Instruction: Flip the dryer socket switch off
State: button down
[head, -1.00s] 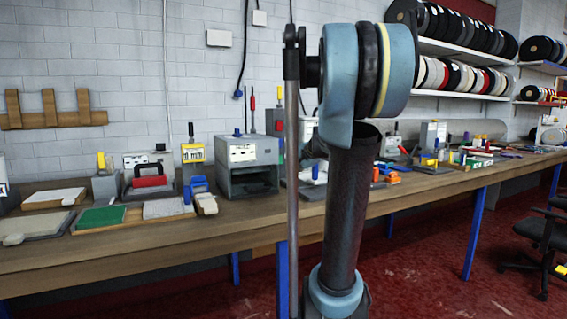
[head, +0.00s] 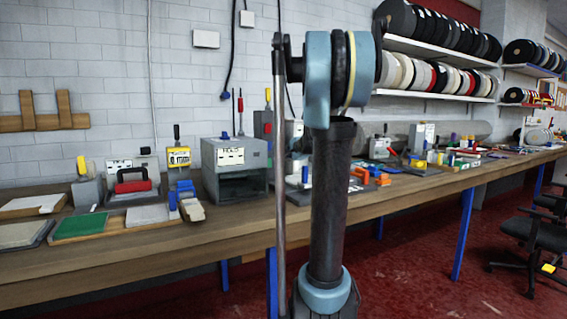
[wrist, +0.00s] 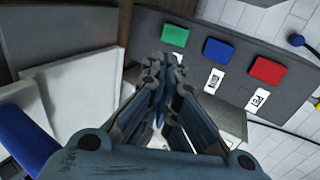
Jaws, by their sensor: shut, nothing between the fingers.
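In the wrist view, a dark grey panel (wrist: 145,30) carries a green block (wrist: 175,35), a blue block (wrist: 219,50) and a red block (wrist: 268,70) in a row. White labels with dark marks (wrist: 213,80) sit below them. I cannot tell which of these, if any, is the dryer socket switch. My gripper (wrist: 160,62) is shut and empty, its tips in front of the panel near the green block. Contact cannot be told. The fingers partly cover the label below the green block. In the head view my arm hides my gripper.
A long wooden bench (head: 130,262) holds a grey machine (head: 235,165), a green pad (head: 80,226) and several small devices. White wall boxes (head: 206,39) hang above. Shelves of rolls (head: 440,70) are at the right. Black chairs (head: 530,235) stand on the red floor.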

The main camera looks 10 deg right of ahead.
send_near(271, 165)
jog(key=x, duration=0.5)
jog(key=shift+w+d+f, duration=0.1)
jog(key=shift+d+f, duration=0.15)
jog(key=shift+w+a+f, duration=0.15)
jog(key=shift+w+a, duration=0.1)
jog(key=shift+w, duration=0.4)
